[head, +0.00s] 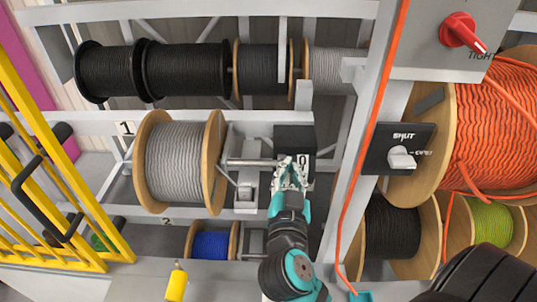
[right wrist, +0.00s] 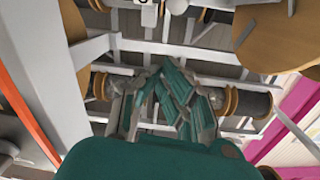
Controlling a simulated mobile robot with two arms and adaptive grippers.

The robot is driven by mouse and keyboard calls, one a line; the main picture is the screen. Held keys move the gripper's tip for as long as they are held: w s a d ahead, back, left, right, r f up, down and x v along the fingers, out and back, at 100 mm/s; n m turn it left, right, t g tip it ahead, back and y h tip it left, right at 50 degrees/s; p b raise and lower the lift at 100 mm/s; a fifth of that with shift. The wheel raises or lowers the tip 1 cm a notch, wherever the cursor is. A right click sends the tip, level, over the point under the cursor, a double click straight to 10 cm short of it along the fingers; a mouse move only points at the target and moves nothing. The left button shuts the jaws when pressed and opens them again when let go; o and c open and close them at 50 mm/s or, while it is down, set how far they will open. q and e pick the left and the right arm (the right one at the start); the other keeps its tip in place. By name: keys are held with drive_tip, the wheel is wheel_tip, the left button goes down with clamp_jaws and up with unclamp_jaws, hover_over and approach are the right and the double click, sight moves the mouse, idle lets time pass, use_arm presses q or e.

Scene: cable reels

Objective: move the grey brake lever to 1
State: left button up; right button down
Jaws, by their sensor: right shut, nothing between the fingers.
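The brake unit is a black box (head: 294,138) on the middle shelf, right of the grey cable reel (head: 178,162). A white plate with a 0 (head: 303,161) shows on its front. My right gripper (head: 289,166), teal with grey tips, is in front of this plate, shut and empty. It covers part of the box front, and I cannot make out the grey brake lever for certain behind it. I cannot tell if the fingers touch it. In the right wrist view the gripper (right wrist: 172,75) has its fingers close together. My left gripper is not in view.
A grey axle (head: 250,162) runs from the reel to the box. A white post with an orange cable (head: 372,130) stands to the right, beside a SHUT/OPEN switch (head: 401,158) and a red knob (head: 462,32). A yellow railing (head: 65,190) is at left.

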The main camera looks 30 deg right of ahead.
drive_tip(key=w+d+p, duration=0.1)
drive_tip(key=w+p, duration=0.1)
drive_tip(key=w+d+f+p, duration=0.1)
drive_tip(key=w+d, duration=0.1)
drive_tip(key=w+d+f+p, duration=0.1)
drive_tip(key=w+d+p, duration=0.1)
drive_tip(key=w, duration=0.1)
drive_tip(key=shift+w+f+p, duration=0.1)
drive_tip(key=shift+f+p, duration=0.1)
drive_tip(key=shift+p, duration=0.15)
drive_tip(key=shift+a+f, duration=0.25)
drive_tip(key=shift+f, duration=0.15)
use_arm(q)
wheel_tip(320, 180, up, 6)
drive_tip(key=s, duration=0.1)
use_arm(e)
drive_tip(key=shift+f, duration=0.15)
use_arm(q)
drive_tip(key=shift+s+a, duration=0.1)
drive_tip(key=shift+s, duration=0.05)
